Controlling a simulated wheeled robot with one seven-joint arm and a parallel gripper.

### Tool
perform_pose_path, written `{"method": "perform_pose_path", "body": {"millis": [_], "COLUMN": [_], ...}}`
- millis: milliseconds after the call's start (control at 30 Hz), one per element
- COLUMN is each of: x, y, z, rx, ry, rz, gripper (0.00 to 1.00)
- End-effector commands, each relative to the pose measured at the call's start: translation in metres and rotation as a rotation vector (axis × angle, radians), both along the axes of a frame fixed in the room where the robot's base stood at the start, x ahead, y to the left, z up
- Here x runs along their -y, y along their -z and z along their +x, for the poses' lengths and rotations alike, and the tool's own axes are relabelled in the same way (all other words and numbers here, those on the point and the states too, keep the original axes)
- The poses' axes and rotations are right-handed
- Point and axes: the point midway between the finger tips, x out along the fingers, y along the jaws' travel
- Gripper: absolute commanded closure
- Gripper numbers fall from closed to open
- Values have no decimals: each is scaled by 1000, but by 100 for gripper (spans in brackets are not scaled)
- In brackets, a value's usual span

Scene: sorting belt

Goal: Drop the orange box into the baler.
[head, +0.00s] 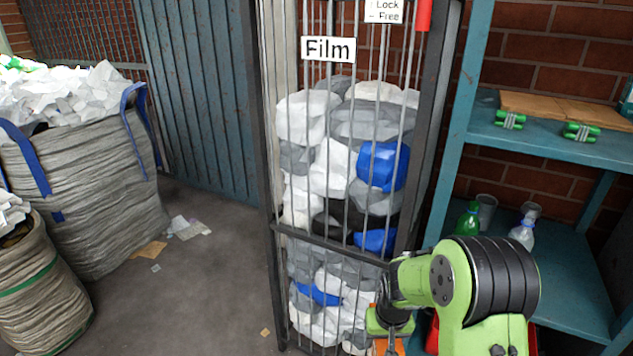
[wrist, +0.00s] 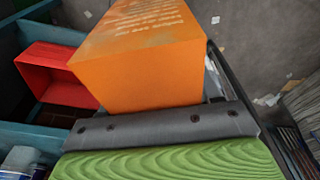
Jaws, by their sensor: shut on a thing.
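The orange box (wrist: 140,65) fills the upper middle of the wrist view, with pale printing on its top face. In the head view only a sliver of the orange box (head: 389,347) shows at the bottom edge, below my gripper (head: 391,328). My gripper is shut on it, low in front of the film cage; my green and black arm hides part of the cage. Most of the box is outside the head view. I cannot make out a baler in either view.
A tall barred cage (head: 330,235) labelled "Film" holds white, grey and blue film. Teal shelving (head: 555,140) with bottles and cups stands right. A red bin (wrist: 62,78) shows in the wrist view. Full sacks (head: 90,190) stand left; floor between is mostly clear, with scattered scraps.

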Motion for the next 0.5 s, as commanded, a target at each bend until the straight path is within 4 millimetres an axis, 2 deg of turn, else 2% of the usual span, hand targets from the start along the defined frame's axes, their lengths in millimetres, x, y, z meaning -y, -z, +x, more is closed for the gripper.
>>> {"method": "perform_pose_path", "body": {"millis": [33, 300, 400, 500], "x": [0, 0, 0, 0], "y": [-14, -63, -75, -79], "z": [1, 9, 11, 12], "rx": [0, -1, 1, 0], "ry": [1, 1, 1, 1], "rz": [0, 1, 1, 1], "gripper": [66, 66, 66, 66]}}
